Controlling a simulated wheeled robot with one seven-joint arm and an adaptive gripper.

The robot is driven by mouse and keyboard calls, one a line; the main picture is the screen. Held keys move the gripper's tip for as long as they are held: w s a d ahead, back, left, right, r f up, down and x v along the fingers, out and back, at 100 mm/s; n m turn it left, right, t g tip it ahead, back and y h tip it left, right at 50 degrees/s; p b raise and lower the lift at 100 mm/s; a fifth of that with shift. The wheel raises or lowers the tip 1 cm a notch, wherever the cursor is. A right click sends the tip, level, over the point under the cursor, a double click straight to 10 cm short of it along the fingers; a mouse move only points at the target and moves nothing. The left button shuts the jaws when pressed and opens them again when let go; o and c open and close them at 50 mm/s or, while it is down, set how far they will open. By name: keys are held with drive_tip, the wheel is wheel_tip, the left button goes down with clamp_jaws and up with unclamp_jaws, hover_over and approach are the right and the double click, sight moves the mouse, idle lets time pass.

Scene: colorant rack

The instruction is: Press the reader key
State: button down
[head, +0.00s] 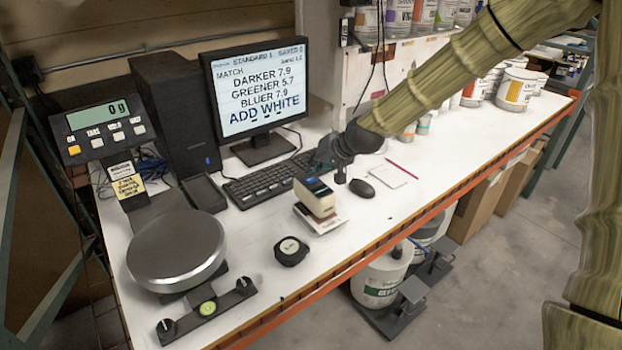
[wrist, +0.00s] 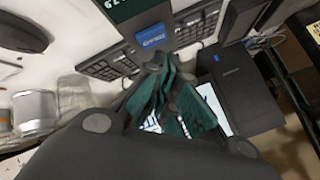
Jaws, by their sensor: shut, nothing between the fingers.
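The reader (head: 318,203) is a cream and dark handheld unit standing on a white card on the bench, in front of the keyboard. In the wrist view its dark display (wrist: 128,8) shows at the top edge, with a blue key (wrist: 151,36) just below it. My gripper (head: 322,160) is in the air behind the reader, near the right end of the keyboard. In the wrist view the dark green fingers of my gripper (wrist: 163,68) are together and empty, a little below the blue key in the picture. I cannot tell the height gap between them.
The keyboard (head: 262,182) and monitor (head: 255,85) are behind the reader. A mouse (head: 361,188) and a notepad (head: 391,174) lie to the right. A round black puck (head: 291,251) and a scale (head: 176,250) are to the left. The bench front edge is clear.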

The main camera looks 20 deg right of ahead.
sight(313, 177)
drive_tip(key=shift+r, duration=0.1)
drive_tip(key=shift+r+p, duration=1.7)
drive_tip(key=shift+r, duration=0.75)
drive_tip(key=shift+f, duration=0.1)
